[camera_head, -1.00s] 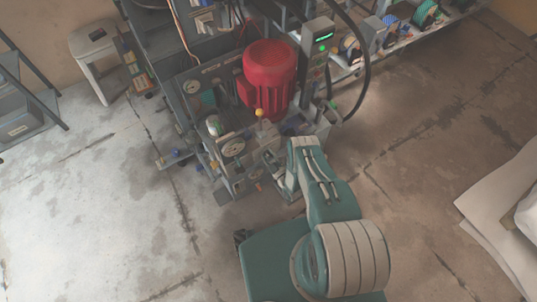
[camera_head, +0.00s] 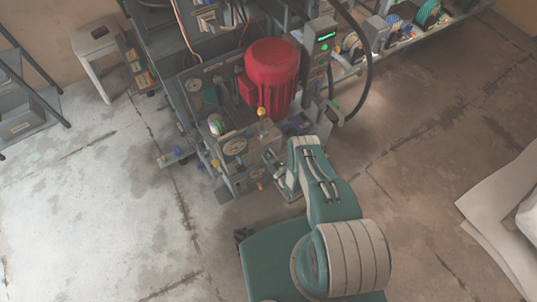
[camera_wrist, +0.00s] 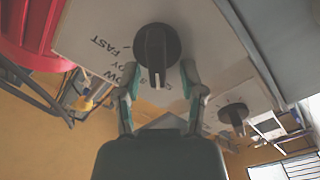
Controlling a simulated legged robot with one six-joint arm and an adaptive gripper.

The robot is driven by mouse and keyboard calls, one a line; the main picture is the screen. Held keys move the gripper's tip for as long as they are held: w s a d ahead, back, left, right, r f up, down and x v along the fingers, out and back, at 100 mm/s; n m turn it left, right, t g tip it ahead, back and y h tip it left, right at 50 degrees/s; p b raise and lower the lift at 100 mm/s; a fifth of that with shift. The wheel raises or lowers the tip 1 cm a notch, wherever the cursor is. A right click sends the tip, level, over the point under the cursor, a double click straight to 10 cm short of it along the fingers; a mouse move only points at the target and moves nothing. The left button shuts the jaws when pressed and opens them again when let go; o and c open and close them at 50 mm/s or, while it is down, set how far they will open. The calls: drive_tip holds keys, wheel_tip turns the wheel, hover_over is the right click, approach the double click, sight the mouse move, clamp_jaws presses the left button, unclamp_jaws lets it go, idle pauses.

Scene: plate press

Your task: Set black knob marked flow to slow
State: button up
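In the wrist view a black knob (camera_wrist: 157,46) with a raised grip bar sits on a pale panel (camera_wrist: 85,30). Its bar points down in the picture. Printed words show left of it; "FAST" is readable, others are partly hidden. A second, smaller-looking black knob (camera_wrist: 234,115) sits lower right on the panel. I cannot clearly read which label belongs to which knob. My gripper (camera_wrist: 160,73) is open, its fingers apart on either side below the first knob's bar, with no clear contact. In the head view my arm reaches to the machine's front; the knobs cannot be made out there.
A red motor (camera_head: 272,75) stands on the machine, with a yellow ball-topped lever (camera_head: 261,112) and gauges (camera_head: 234,147) in front. A grey post with a green display (camera_head: 319,40) stands to the right. Open floor (camera_head: 100,230) lies left; a white stool (camera_head: 95,50) stands behind.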

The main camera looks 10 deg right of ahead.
sight(268, 155)
wheel_tip(268, 155, up, 10)
drive_tip(key=shift+f, duration=0.1)
idle(0.7)
idle(0.7)
